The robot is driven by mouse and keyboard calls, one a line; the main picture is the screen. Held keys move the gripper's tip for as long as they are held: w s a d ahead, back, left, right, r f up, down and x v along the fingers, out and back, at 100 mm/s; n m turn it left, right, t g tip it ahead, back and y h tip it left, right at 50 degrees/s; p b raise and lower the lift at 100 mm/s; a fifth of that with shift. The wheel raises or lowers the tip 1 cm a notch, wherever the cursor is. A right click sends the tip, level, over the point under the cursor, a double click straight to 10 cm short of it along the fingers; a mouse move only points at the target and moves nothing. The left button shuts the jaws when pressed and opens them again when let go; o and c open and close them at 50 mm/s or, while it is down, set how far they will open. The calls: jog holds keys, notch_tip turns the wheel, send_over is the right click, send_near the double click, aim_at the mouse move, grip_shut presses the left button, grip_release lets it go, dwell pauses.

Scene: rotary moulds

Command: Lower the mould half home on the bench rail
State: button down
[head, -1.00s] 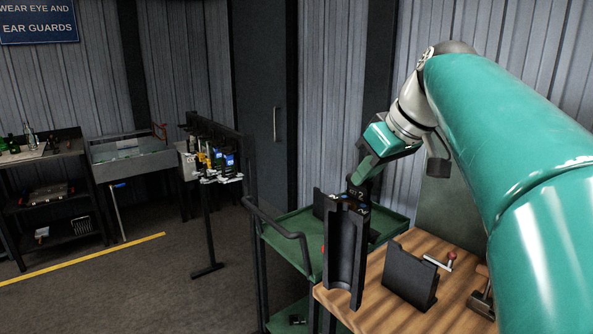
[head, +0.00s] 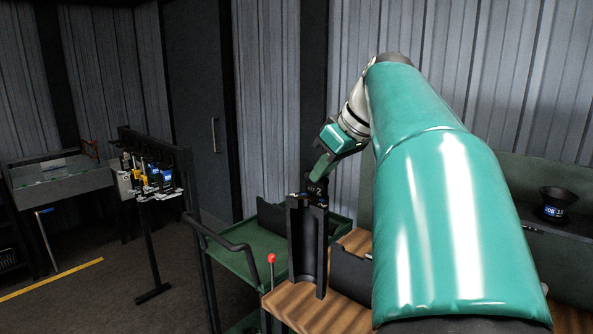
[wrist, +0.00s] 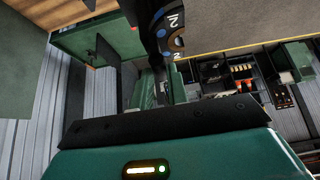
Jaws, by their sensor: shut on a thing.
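The mould half (head: 308,250) is a tall dark grey block with a half-round channel down its face. It is upright at the left part of the wooden bench top (head: 318,316) in the head view. My gripper (head: 314,196) is shut on its upper end. Whether the mould half's bottom touches the bench or hangs just above it I cannot tell. A second dark block (head: 350,272) stands on the bench close to its right, partly hidden by my arm. I cannot make out the rail. A numbered dark disc (wrist: 172,32) shows by the fingers in the wrist view.
A lever with a red knob (head: 271,258) stands just left of the mould half. A green trolley (head: 236,262) with a handrail stands behind and left. A tool stand (head: 150,215) is farther left. A black cup-shaped part (head: 556,203) sits at the right.

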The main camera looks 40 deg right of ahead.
jog(key=w+d, duration=0.1)
jog(key=d, duration=1.4)
jog(key=shift+w+r, duration=0.2)
dwell(0.8)
jog(key=shift+d, duration=0.15)
jog(key=shift+f, duration=0.15)
